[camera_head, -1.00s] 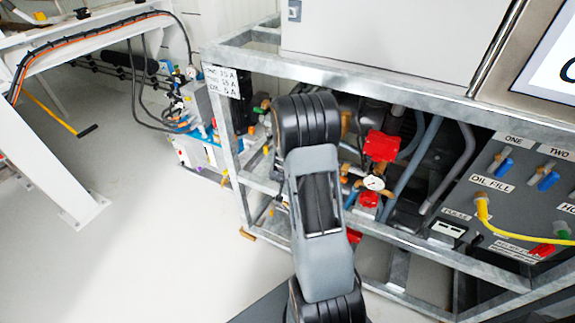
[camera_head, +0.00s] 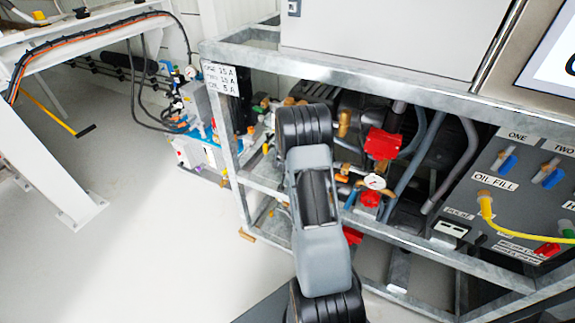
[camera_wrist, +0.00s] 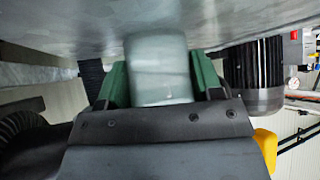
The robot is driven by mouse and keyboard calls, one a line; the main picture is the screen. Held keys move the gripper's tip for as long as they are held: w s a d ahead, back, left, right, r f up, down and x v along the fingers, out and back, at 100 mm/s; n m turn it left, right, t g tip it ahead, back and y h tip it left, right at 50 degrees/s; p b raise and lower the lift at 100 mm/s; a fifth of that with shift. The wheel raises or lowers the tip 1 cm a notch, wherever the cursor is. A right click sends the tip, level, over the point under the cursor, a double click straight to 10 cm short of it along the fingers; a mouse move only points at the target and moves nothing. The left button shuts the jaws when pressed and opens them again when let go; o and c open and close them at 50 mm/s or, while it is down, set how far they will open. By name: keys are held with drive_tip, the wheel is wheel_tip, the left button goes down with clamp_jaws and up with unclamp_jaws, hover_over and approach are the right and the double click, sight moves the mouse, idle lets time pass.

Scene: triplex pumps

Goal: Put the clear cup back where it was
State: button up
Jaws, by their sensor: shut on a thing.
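The clear cup (camera_wrist: 160,66) shows in the wrist view as a pale, translucent cylinder. It stands between the two green fingers of my gripper (camera_wrist: 161,82), which are shut on it. The far end of the cup is close to a grey metal surface (camera_wrist: 75,32) across the top of the view; I cannot tell whether they touch. In the head view my arm reaches into the metal frame, and its own links hide the gripper and the cup.
The galvanised frame (camera_head: 330,68) surrounds the space. Red valve parts (camera_head: 382,144), a gauge (camera_head: 375,181) and hoses lie right of my arm. A dark cylinder (camera_wrist: 254,75) is close right of the gripper. Open floor (camera_head: 150,240) lies at left.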

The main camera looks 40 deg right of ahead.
drive_tip(key=shift+f, duration=0.1)
drive_tip(key=o, duration=0.9)
